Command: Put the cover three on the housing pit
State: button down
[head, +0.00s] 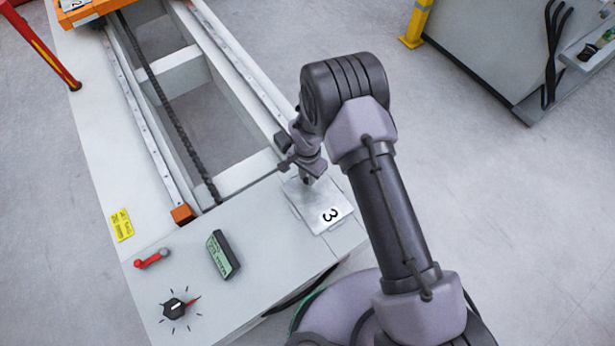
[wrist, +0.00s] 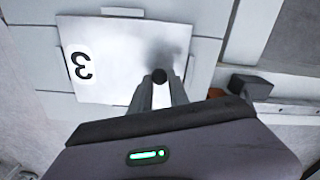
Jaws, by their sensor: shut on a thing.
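Cover three (head: 322,208) is a flat pale metal plate with a black 3. It lies over the near right corner of the white gantry bed, flat or nearly so. I cannot tell whether it touches the surface. In the wrist view the cover (wrist: 110,55) fills the upper left, with a small grey bar at its far edge. My gripper (head: 308,180) points down at the cover's far part. In the wrist view my gripper (wrist: 159,78) is shut on a small dark round knob on the cover. I cannot make out the housing pit; the plate may hide part of the surface.
The white gantry bed (head: 240,270) carries a dial (head: 178,308), a small display (head: 222,254) and a red handle (head: 151,259). Rails with an orange end block (head: 183,214) run beside the open frame. A bench (head: 500,60) stands at upper right. The floor between is clear.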

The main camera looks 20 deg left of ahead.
jog(key=shift+f, duration=0.15)
jog(key=c, duration=1.3)
grip_release()
jog(key=shift+o, duration=0.2)
